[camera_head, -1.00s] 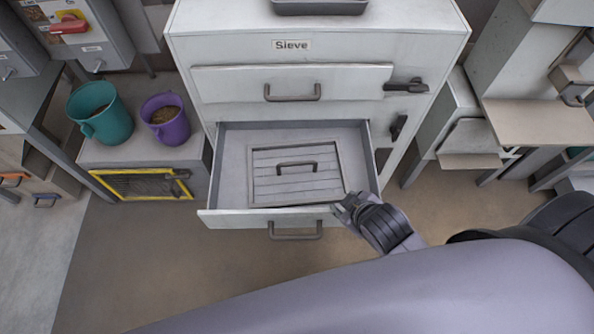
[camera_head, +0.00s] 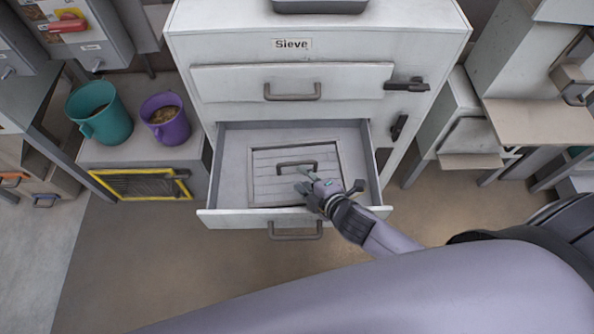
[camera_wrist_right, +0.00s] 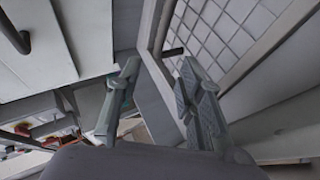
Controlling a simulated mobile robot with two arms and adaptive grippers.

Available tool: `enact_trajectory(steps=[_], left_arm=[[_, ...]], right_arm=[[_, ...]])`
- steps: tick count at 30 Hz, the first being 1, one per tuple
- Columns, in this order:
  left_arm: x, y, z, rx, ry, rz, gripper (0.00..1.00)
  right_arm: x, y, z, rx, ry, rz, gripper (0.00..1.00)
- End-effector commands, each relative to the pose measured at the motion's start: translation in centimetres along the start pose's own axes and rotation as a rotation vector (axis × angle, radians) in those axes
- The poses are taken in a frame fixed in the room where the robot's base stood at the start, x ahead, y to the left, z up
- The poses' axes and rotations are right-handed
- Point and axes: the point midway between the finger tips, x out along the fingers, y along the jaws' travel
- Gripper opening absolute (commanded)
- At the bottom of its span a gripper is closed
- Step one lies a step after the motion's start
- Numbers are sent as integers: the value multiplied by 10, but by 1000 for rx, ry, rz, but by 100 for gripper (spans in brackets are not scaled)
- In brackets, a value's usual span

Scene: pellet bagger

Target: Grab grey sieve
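The grey sieve (camera_head: 272,186) is a flat, framed rectangular panel with a raised handle (camera_head: 297,163), lying inside the open lower drawer (camera_head: 232,170) of the white cabinet. My right gripper (camera_head: 307,180) is over the drawer, just in front of the sieve's handle and near its front right part. In the right wrist view my right gripper (camera_wrist_right: 160,72) has its two fingers apart with nothing between them. A gridded, framed surface (camera_wrist_right: 215,40) shows there beyond the fingers, at upper right. My left gripper is not in view.
The white cabinet (camera_head: 220,50), labelled Sieve, has a closed upper drawer (camera_head: 230,85). The open drawer's front wall (camera_head: 240,219) stands between the floor and the sieve. A teal mug (camera_head: 105,115) and a purple mug (camera_head: 170,127) stand on a low unit at left.

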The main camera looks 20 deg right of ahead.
Motion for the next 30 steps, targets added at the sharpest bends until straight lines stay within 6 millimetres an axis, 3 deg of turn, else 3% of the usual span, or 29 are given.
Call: enact_trajectory(steps=[3, 11, 19, 30], left_arm=[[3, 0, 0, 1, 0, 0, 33], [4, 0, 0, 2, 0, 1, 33], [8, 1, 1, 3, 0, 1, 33], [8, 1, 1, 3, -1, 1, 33]], right_arm=[[22, 0, 0, 1, -1, 0, 35], [41, 0, 0, 2, -1, 0, 35], [80, 1, -3, 3, -1, -1, 35], [88, 1, -3, 2, 0, -2, 33]])
